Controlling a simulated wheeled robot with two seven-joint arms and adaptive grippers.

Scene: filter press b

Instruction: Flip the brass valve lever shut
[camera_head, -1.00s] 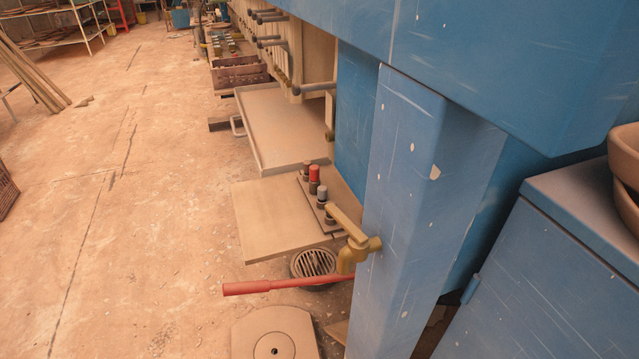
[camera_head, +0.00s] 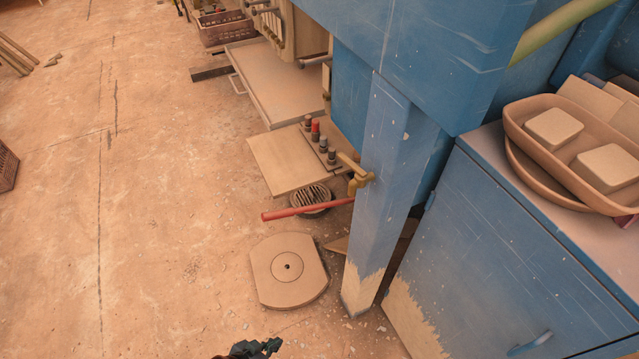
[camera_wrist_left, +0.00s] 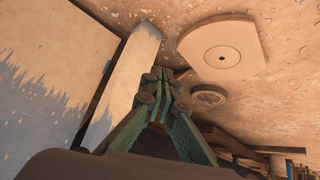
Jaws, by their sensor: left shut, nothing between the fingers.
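The brass valve (camera_head: 358,183) sticks out from the left face of the blue post (camera_head: 385,150). Its flat brass lever (camera_head: 349,161) slants up and to the left from the valve body. A red bar (camera_head: 305,209) reaches left from just below the valve; I cannot tell whether it joins it. My left gripper (camera_head: 262,347) shows at the bottom edge of the head view, well below and left of the valve, apart from it. In the left wrist view its green fingers (camera_wrist_left: 164,76) are together with nothing between them. I cannot make out the valve there. My right gripper is not in view.
A round-cornered plate (camera_head: 288,269) and a drain grate (camera_head: 311,196) lie on the floor below the valve. A board with several small knobs (camera_head: 285,160) is behind. A blue cabinet (camera_head: 520,260) with stacked clay-coloured trays (camera_head: 570,112) stands right.

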